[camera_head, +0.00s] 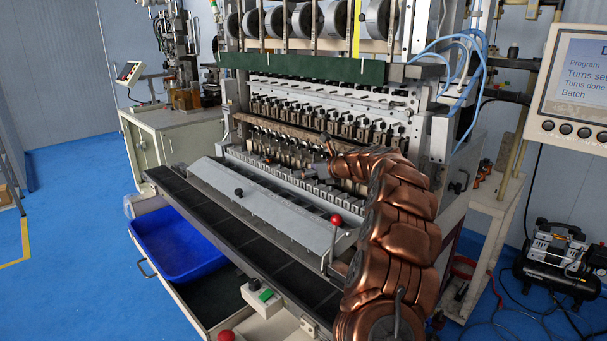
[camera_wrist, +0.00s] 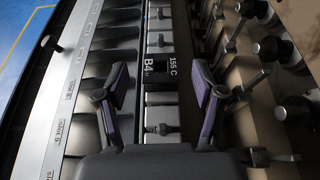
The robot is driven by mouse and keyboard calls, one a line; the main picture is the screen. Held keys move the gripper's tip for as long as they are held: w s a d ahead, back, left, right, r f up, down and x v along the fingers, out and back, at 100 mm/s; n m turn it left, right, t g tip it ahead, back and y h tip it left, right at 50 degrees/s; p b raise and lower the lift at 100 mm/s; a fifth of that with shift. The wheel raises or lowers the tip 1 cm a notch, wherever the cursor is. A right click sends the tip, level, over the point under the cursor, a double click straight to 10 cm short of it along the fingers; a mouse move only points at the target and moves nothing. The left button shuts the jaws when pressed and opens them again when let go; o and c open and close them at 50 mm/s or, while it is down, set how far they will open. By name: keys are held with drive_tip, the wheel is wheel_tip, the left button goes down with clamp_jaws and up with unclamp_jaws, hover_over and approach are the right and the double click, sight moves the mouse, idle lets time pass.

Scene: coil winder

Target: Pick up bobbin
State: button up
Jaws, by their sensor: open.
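My gripper (camera_head: 316,170) is at the winding machine's (camera_head: 290,115) front, over the grey rail below the row of winding heads. In the wrist view, its two purple-grey fingers (camera_wrist: 157,88) are spread apart with nothing clasped between them. Below the gap runs a row of light grey blocks. A small dark piece (camera_wrist: 163,129) with a short stem sits on this row between the fingers; I cannot tell whether it is a bobbin. A black label (camera_wrist: 158,67) reading "155 C B4" lies just beyond. No bobbin is clearly recognisable in the head view.
Dark pins and knobs (camera_wrist: 285,108) stand close right of the fingers in the wrist view. Labelled compartments (camera_wrist: 108,60) run along the left. In the head view, a sloping grey cover (camera_head: 250,200), a red-knobbed lever (camera_head: 336,220) and a blue bin (camera_head: 178,245) are in front.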

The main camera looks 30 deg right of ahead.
drive_tip(key=shift+x, duration=1.4)
drive_tip(key=c, duration=0.9)
drive_tip(key=shift+r, duration=1.55)
drive_tip(key=shift+a+r, duration=0.15)
drive_tip(key=shift+r, duration=0.05)
drive_tip(key=a, duration=0.5)
drive_tip(key=a+r+b, duration=0.1)
drive_tip(key=a, duration=0.4)
drive_tip(key=a+b, duration=0.1)
drive_tip(key=a, duration=0.4)
drive_tip(key=shift+a+r, duration=0.2)
drive_tip(key=shift+a, duration=0.1)
